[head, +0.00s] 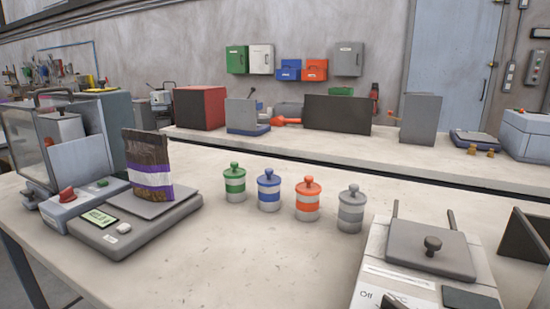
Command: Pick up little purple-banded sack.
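The little purple-banded sack (149,167) stands upright on the scale's plate at the left of the table in the head view. It is dark at the top, with a purple band and a white strip below. The scale (120,232) is grey with a green-lit display. Neither of my grippers shows in the head view, and nothing is seen holding the sack.
A pellet machine (70,150) with a clear side and red knob stands close behind and left of the sack. Green (234,185), blue (269,190), orange (308,199) and grey (351,209) banded jars stand right of it. A grey-lidded device (430,250) sits front right. The front middle table is clear.

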